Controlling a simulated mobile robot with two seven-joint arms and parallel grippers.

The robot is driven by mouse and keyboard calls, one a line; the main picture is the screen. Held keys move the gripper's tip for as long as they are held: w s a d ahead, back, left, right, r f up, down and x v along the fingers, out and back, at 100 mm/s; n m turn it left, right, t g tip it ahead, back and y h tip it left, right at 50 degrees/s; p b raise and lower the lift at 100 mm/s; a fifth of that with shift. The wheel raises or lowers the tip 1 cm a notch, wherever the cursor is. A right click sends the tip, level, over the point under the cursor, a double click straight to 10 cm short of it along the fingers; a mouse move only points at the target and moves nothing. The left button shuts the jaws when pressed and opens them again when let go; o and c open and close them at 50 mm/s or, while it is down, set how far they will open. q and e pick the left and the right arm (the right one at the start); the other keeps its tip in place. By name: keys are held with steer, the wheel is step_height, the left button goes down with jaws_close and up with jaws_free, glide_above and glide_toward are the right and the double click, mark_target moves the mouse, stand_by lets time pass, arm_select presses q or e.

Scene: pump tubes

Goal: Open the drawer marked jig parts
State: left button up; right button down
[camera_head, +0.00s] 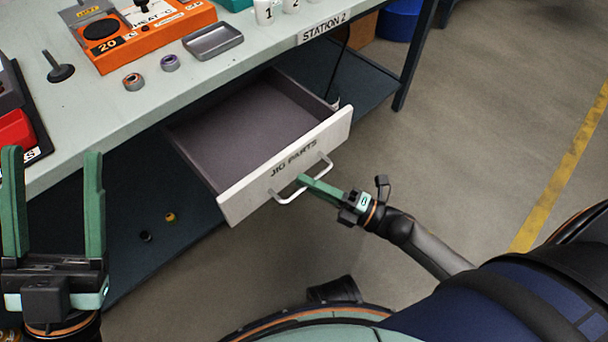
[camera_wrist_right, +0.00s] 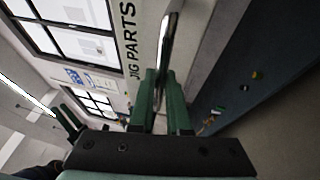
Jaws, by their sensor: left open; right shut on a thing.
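The drawer marked JIG PARTS (camera_head: 285,170) is pulled well out from under the workbench, and its grey inside looks empty. Its white front carries a metal bar handle (camera_head: 292,197). My right gripper (camera_head: 304,181) is shut on the handle. In the right wrist view the green fingers (camera_wrist_right: 160,95) close around the handle (camera_wrist_right: 169,40), beside the JIG PARTS label. My left gripper (camera_head: 52,165) is open and empty, upright at the left, in front of the bench edge.
The bench top (camera_head: 150,112) holds an orange hot plate (camera_head: 145,35), a grey tray (camera_head: 212,41), two small rings and white numbered cups. A dark lower shelf (camera_head: 120,245) bears two small parts. Floor right of the bench is clear.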

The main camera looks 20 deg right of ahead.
steer(key=c, duration=0.9)
jaws_free()
steer(key=p+v, duration=0.1)
steer(key=v, duration=1.1)
steer(key=shift+s+d+f, duration=0.15)
steer(key=shift+s+d, duration=0.05)
steer(key=shift+a, duration=0.1)
